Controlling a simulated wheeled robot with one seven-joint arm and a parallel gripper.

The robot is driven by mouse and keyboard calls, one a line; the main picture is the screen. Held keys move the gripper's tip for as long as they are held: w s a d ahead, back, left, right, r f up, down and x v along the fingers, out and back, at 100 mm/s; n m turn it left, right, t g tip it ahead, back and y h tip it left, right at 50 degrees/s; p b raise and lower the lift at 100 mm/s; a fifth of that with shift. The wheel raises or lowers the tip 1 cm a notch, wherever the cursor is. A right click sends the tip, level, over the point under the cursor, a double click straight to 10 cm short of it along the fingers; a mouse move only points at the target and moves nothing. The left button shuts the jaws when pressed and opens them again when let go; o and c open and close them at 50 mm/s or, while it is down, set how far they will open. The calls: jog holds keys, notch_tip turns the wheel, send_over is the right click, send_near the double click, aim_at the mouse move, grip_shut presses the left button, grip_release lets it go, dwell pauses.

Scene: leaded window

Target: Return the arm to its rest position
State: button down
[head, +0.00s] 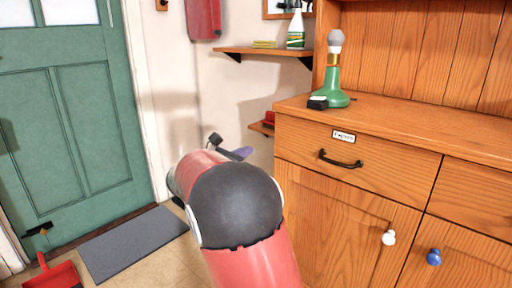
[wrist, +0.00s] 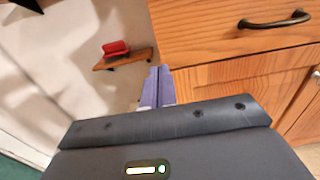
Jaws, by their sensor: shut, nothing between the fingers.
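My gripper (wrist: 159,72) is in the wrist view, its two purple fingers side by side and shut with nothing between them. It points toward the wall beside the wooden cabinet. In the head view, part of my gripper (head: 240,153) shows past my red and dark grey arm, left of the cabinet (head: 350,220). My arm's elbow hides most of the forearm and wrist there.
The cabinet's drawer handle (head: 340,160) is close on the right. A low shelf (wrist: 125,60) holds a red item (wrist: 116,48). A green door (head: 75,120), grey mat (head: 130,243) and red dustpan (head: 60,276) are left.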

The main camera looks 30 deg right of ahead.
jog(key=s+a+f+m+g+y+p, duration=0.15)
jog(key=s+m+y, duration=0.3)
jog(key=s, duration=0.45)
jog(key=s+a+f+m+g+y, duration=0.1)
jog(key=s+m+g+y, duration=0.15)
jog(key=s+m, duration=0.4)
jog(key=s+a+f+m+t+y, duration=0.1)
jog(key=s+a+f+m+y, duration=0.1)
jog(key=s+a+m+y, duration=0.3)
jog(key=s+a+f+m+t+y+p, duration=0.1)
jog(key=s+a+f+m+t+y, duration=0.1)
jog(key=s+a+m+y, duration=0.3)
jog(key=s+a+m, duration=0.1)
jog(key=s+a, duration=0.3)
jog(key=s, duration=0.3)
jog(key=shift+s+a+f, duration=0.3)
jog(key=shift+s+a, duration=0.05)
jog(key=shift+s, duration=0.05)
